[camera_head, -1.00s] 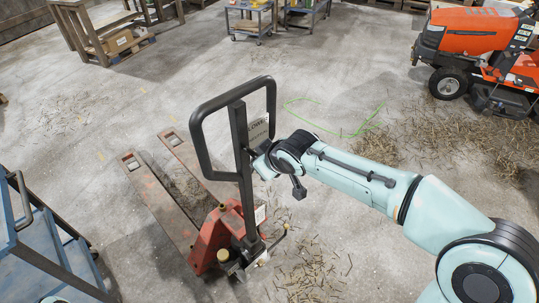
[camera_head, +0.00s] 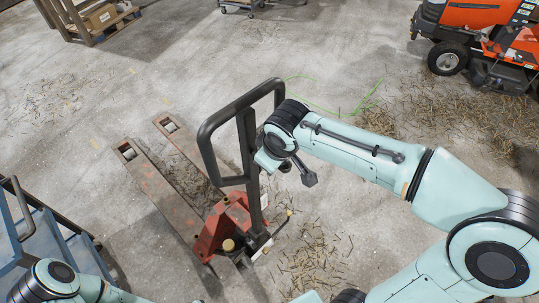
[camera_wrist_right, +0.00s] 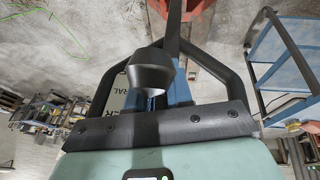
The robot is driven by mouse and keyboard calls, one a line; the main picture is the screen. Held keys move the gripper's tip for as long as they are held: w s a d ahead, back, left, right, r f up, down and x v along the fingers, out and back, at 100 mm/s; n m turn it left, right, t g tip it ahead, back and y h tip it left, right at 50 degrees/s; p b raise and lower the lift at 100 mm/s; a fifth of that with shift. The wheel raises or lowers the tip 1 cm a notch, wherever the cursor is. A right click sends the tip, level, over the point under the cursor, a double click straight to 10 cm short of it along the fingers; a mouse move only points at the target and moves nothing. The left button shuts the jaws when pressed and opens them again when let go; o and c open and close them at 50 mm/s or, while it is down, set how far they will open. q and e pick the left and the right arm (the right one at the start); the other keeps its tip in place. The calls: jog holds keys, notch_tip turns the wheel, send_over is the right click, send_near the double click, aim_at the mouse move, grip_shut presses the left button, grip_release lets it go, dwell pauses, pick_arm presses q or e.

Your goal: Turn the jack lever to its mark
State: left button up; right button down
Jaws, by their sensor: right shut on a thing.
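The orange and black pallet jack (camera_head: 226,222) stands in the middle of the head view, its black loop handle (camera_head: 207,146) upright. The handle also shows in the wrist view (camera_wrist_right: 234,88). My right gripper (camera_wrist_right: 160,98) is at the shaft inside the loop, shut on the jack lever; the lever itself is mostly hidden by my wrist in the head view and by a black part in the wrist view. A pale placard (camera_wrist_right: 122,105) with partly covered lettering is behind the gripper. The lever's mark cannot be made out. My left gripper is out of view.
A blue cart (camera_head: 72,245) is at the left, close to the jack's forks (camera_head: 150,175). An orange ride-on mower (camera_head: 480,45) stands at the upper right. Straw and a green cord (camera_head: 365,103) lie on the concrete floor. The floor behind the jack is largely clear.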

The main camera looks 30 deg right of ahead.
jog(key=shift+s, duration=0.1)
jog(key=c, duration=1.1)
grip_release()
jog(key=shift+r, duration=0.1)
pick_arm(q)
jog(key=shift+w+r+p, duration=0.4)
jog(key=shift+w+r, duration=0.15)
pick_arm(e)
jog(key=v, duration=1.3)
jog(key=shift+r, duration=0.1)
